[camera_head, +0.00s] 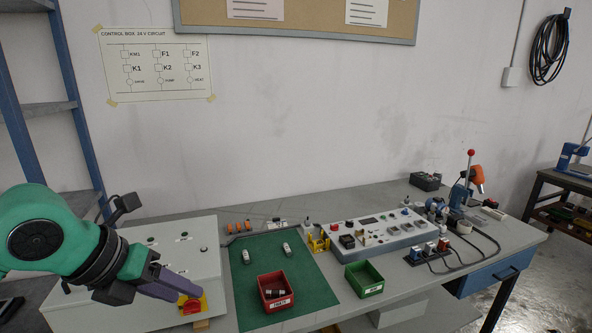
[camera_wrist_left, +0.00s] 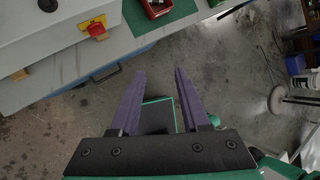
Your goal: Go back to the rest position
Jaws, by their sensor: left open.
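My left gripper (camera_head: 186,285) comes in from the left in the head view, beside a grey-white control box with a red knob on a yellow plate (camera_head: 192,304). In the left wrist view its two purple fingers (camera_wrist_left: 157,90) are apart with nothing between them. They point over the floor in front of the bench. The red knob (camera_wrist_left: 97,30) shows at the upper left of that view, apart from the fingers. My right gripper is in neither view.
A green mat (camera_head: 245,300) on the bench carries a red bin (camera_head: 262,303). A green bin (camera_head: 364,278) stands to its right. A white panel with several switches (camera_head: 378,232), cables and a small orange-topped machine (camera_head: 475,178) stand farther right. The mat's middle is mostly clear.

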